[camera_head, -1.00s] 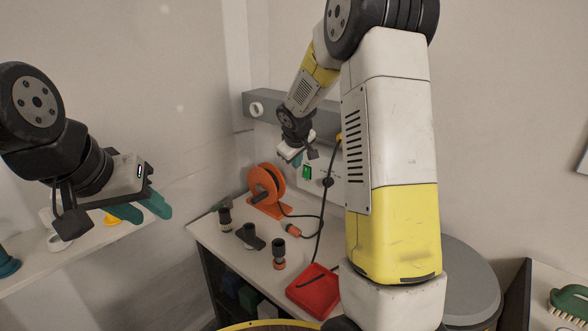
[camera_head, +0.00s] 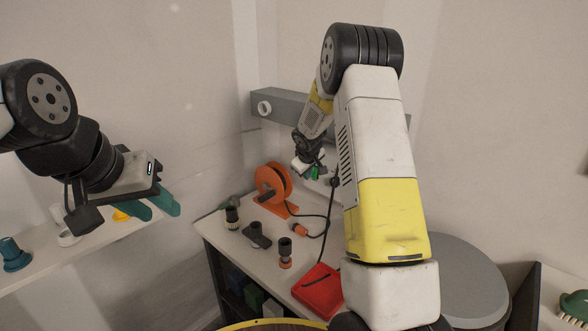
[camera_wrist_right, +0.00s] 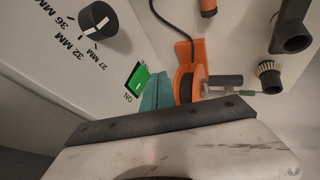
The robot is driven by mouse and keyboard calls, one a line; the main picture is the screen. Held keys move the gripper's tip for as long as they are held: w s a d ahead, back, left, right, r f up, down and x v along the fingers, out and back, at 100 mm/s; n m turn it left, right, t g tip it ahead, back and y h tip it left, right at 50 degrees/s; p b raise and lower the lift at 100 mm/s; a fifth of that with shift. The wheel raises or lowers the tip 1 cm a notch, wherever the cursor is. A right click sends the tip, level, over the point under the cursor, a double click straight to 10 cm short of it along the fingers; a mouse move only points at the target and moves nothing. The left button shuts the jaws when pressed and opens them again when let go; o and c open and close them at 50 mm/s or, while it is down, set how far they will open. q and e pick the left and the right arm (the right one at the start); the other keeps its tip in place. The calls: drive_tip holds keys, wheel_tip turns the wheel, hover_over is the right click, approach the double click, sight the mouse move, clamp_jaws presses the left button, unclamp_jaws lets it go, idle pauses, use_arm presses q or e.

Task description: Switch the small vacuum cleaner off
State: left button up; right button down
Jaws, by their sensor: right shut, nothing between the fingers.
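The small vacuum cleaner shows in the right wrist view as a pale panel (camera_wrist_right: 60,75) with a black dial (camera_wrist_right: 97,20) and millimetre marks. Its green rocker switch (camera_wrist_right: 137,82) has the word ON printed beside it. My right gripper (camera_wrist_right: 157,92) is shut and empty, its teal fingertips right beside the switch; I cannot tell whether they touch it. In the head view the switch (camera_head: 316,173) is a small green patch by my right gripper, and my right arm hides much of the cleaner. My left gripper (camera_head: 158,207) is open and empty at the left, away from the cleaner.
An orange reel (camera_head: 272,184) with a black cable stands on the bench near the cleaner. A shelf (camera_head: 40,262) is at the left.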

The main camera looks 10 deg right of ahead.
drive_tip(key=shift+w+d+f, duration=0.2)
drive_tip(key=shift+w+d, duration=0.45)
drive_tip(key=shift+d, duration=0.1)
drive_tip(key=shift+w+d+f, duration=0.1)
drive_tip(key=shift+d+f, duration=0.1)
drive_tip(key=shift+d, duration=0.05)
drive_tip(key=shift+r, duration=0.9)
